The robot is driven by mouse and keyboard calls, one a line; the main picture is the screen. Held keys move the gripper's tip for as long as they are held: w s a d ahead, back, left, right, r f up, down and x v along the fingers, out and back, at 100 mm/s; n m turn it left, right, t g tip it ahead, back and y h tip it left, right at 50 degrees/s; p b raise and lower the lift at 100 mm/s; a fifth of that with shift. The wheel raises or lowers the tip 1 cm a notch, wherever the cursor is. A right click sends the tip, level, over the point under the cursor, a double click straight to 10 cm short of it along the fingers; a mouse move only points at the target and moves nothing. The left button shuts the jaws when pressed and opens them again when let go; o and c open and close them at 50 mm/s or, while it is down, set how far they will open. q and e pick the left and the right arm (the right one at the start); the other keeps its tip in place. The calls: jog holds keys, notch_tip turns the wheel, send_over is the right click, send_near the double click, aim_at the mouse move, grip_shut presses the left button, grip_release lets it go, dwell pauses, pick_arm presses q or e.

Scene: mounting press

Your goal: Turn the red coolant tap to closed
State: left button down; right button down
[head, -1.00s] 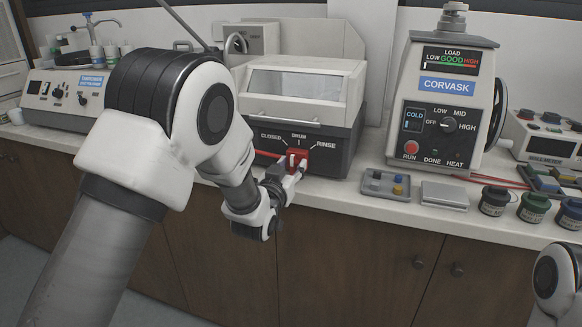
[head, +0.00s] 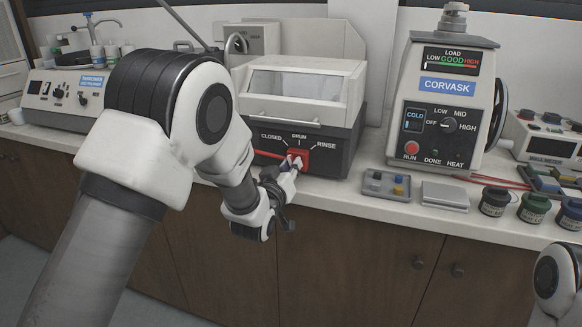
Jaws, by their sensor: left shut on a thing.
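The red coolant tap (head: 300,157) is on the dark front panel of the grey and white machine (head: 306,95), under the printed marks CLOSED, DRUM and RINSE. My left gripper (head: 295,167) is at the tap from the lower left and is shut on it. Its fingers hide part of the tap, so I cannot tell exactly which mark the tap points to. A thin red strip runs left from the tap. Only a white part of my right arm shows at the lower right edge; its gripper is out of view.
Right of the machine, a small grey tray (head: 371,193) and a flat grey block (head: 445,196) lie on the counter. The Corvask press (head: 444,100) stands behind them, with several dark jars at the right. My left arm covers the counter at the left.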

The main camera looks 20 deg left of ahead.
pick_arm(q)
jog(key=n, duration=0.4)
jog(key=shift+a+n, duration=0.1)
jog(key=shift+n, duration=0.3)
dwell(0.4)
jog(key=c, duration=1.1)
grip_release()
jog(key=s, duration=1.2)
jog(key=shift+a+f, duration=0.1)
jog(key=shift+a, duration=0.15)
